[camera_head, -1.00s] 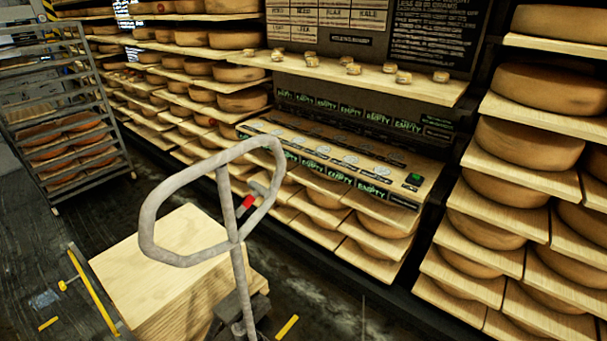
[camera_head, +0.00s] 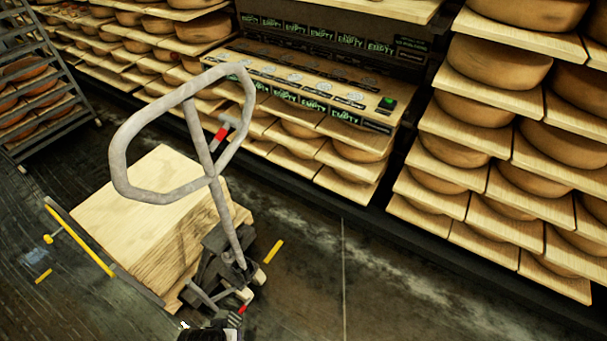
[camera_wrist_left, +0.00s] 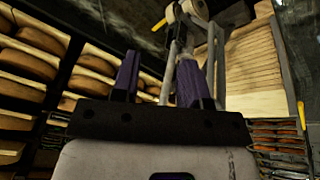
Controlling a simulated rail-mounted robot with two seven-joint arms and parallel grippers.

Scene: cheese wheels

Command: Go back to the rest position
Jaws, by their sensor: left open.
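My left gripper (camera_wrist_left: 157,72) shows in the left wrist view with its two dark purple fingers apart. Behind the fingers are the pallet jack (camera_wrist_left: 192,45) and a wooden surface, with cheese shelves to the left. In the head view, a small black and white part at the bottom edge may be mine, but I cannot tell which part. My right gripper is in neither view.
A pallet jack (camera_head: 206,160) with a grey loop handle stands beside a wooden stack (camera_head: 146,200). Shelves of cheese wheels (camera_head: 496,67) line the back and right. A metal rack (camera_head: 37,95) is at the left. Dark floor (camera_head: 370,270) is clear at lower right.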

